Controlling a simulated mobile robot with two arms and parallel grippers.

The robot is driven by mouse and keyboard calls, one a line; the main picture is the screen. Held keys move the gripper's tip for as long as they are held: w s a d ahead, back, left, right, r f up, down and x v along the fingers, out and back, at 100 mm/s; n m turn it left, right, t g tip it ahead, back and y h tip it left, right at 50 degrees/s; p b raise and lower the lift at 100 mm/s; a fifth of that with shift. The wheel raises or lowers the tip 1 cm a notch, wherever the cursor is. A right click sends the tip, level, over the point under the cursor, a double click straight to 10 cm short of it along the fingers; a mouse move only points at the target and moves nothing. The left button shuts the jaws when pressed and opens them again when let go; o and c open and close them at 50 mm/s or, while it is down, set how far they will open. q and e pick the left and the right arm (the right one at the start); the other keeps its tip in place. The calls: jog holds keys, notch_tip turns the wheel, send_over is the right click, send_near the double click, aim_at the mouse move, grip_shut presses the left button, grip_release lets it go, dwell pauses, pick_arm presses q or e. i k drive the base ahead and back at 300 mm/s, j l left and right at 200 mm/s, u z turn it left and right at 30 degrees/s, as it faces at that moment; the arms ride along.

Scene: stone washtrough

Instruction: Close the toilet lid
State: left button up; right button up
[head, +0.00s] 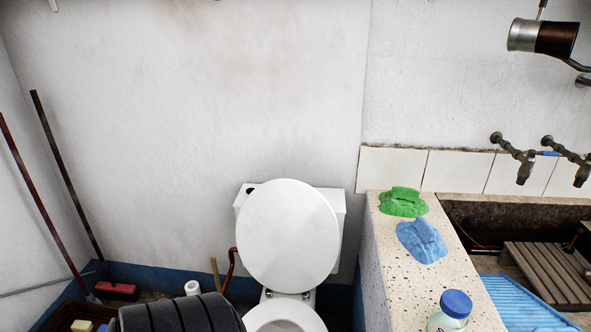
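The white toilet lid (288,234) stands raised, leaning back against the white toilet tank (339,204). Its broad oval face is turned toward me. Below it, the hinges show at the back of the toilet bowl (285,318). The bowl is open at the top, and its front is cut off by the bottom edge of the view. Neither of my grippers is in view.
A speckled stone ledge (388,266) stands right of the toilet, with green and blue cloths and a blue-capped jar (450,312). A dark ribbed object (180,315) is at lower left. Two long-handled tools (70,190) lean at the left wall.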

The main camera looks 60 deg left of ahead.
aim_at(287, 235)
jog(key=u, duration=2.05)
